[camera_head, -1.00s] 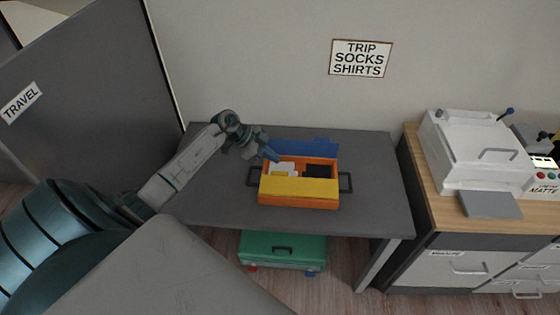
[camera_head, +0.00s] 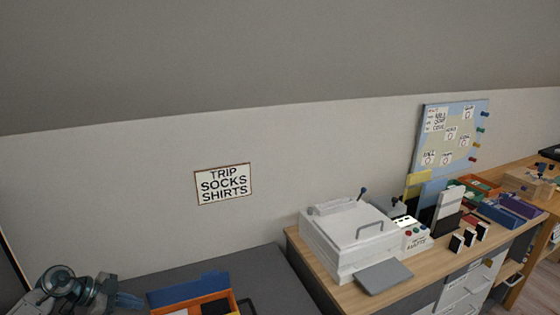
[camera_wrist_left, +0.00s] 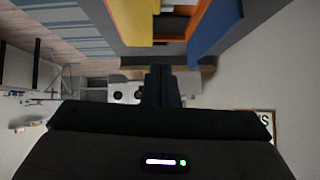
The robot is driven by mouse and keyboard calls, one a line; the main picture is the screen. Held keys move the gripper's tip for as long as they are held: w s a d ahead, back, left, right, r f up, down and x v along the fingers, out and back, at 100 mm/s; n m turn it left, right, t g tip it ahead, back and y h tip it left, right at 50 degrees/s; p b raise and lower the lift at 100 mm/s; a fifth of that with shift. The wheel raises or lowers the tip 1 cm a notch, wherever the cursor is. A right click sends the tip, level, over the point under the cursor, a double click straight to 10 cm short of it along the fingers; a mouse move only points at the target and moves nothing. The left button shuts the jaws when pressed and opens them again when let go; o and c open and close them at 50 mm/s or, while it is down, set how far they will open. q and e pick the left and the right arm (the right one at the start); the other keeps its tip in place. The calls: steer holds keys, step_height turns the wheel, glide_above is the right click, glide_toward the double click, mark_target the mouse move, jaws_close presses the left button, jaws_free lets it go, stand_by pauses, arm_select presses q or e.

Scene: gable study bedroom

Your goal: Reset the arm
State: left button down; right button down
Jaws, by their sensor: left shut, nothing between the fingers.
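My left gripper (camera_head: 122,300) is at the lower left of the head view, just left of an orange box (camera_head: 199,305) with a raised blue lid. Its fingers are shut and empty. In the left wrist view the shut fingers (camera_wrist_left: 161,85) point toward the white machine side of the room, with the orange box (camera_wrist_left: 201,25) above them, apart from them. The lower part of the box is cut off in the head view. My right gripper is not in view.
The box stands on a dark grey table (camera_head: 277,283). To its right, a wooden desk (camera_head: 322,283) holds a white press machine (camera_head: 345,232), several small bins and a pinboard (camera_head: 447,140). A sign reading TRIP SOCKS SHIRTS (camera_head: 223,184) hangs on the wall. The air above the table is clear.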

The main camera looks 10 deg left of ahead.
arm_select(q)
steer(key=w+d+r+n+t, duration=0.1)
steer(key=d+r+n+t, duration=0.1)
steer(key=d+r+t, duration=0.3)
steer(key=d+r+n+t, duration=0.2)
steer(key=d+t, duration=0.5)
steer(key=s+a+f+n+g+y, duration=0.2)
steer(key=s+f+n+g+y, duration=0.3)
steer(key=s+f+n+y, duration=0.6)
steer(key=s+d+f+m+g+h, duration=0.15)
steer(key=s+d+g, duration=0.35)
steer(key=s, duration=0.5)
steer(key=s+d+f+m+g+h, duration=0.15)
steer(key=s+d+g, duration=0.3)
steer(key=s, duration=0.45)
steer(key=a+f, duration=0.3)
steer(key=f, duration=2.9)
steer(key=s+a+f+g, duration=0.1)
steer(key=s+f+g, duration=0.1)
steer(key=s+f, duration=1.6)
steer(key=shift+s+y, duration=0.3)
